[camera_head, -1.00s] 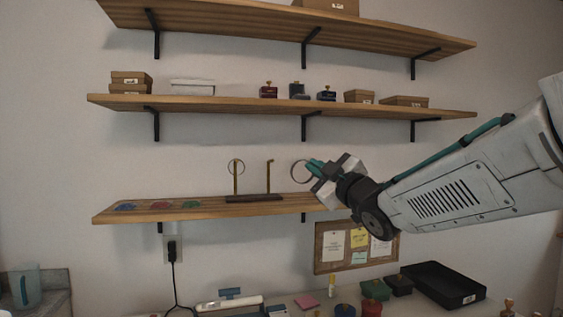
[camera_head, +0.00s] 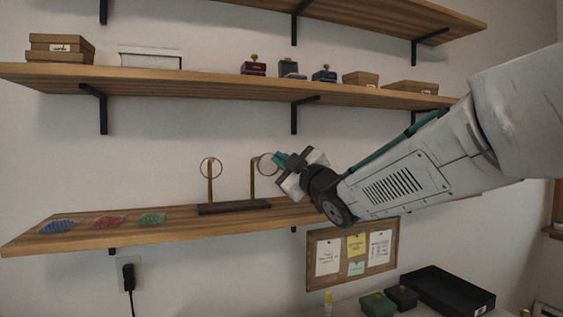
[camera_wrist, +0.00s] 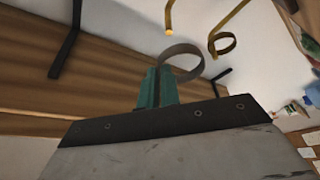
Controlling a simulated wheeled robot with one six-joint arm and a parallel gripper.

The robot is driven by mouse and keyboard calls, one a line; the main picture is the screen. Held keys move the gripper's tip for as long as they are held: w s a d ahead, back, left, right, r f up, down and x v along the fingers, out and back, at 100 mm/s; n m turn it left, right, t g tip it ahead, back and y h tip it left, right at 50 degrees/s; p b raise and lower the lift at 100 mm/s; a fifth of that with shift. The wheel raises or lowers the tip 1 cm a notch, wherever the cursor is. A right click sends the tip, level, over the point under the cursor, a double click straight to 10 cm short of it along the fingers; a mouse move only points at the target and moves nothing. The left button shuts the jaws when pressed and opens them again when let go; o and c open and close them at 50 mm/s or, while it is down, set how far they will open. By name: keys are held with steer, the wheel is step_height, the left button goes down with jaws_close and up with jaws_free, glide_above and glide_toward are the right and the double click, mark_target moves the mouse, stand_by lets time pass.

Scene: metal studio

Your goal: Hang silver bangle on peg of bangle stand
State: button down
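The silver bangle (camera_head: 266,154) is a thin ring held at its edge between the teal fingertips of my gripper (camera_head: 279,161). The bangle stand has a dark base (camera_head: 234,208) and two brass pegs on the lowest shelf. The left peg (camera_head: 210,186) carries another thin ring (camera_head: 203,162). The right peg (camera_head: 252,184) is bare, and the silver bangle is just right of its top. In the wrist view, the silver bangle (camera_wrist: 163,66) is in the teal fingers (camera_wrist: 157,88). The bare peg's tip (camera_wrist: 169,31) shows beyond it, apart from the ring.
The lowest shelf (camera_head: 190,223) carries blue (camera_head: 57,227), red (camera_head: 108,222) and green (camera_head: 152,218) patches at left. The middle shelf (camera_head: 200,83) above holds boxes and small containers. A pinboard (camera_head: 313,275) hangs below. The space around the stand is clear.

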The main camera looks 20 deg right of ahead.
steer(key=w+f, duration=0.1)
steer(key=w, duration=0.9)
steer(key=shift+w, duration=0.2)
stand_by(0.4)
steer(key=shift+f, duration=0.15)
steer(key=c, duration=1.6)
jaws_free()
steer(key=shift+f, duration=0.1)
steer(key=shift+c, duration=0.4)
steer(key=shift+f, duration=0.1)
steer(key=shift+s+f, duration=0.1)
steer(key=shift+s, duration=0.1)
steer(key=shift+o, duration=0.7)
steer(key=r+v, duration=0.1)
steer(key=v, duration=0.6)
steer(key=shift+s+d, duration=0.2)
steer(key=shift+d, duration=0.05)
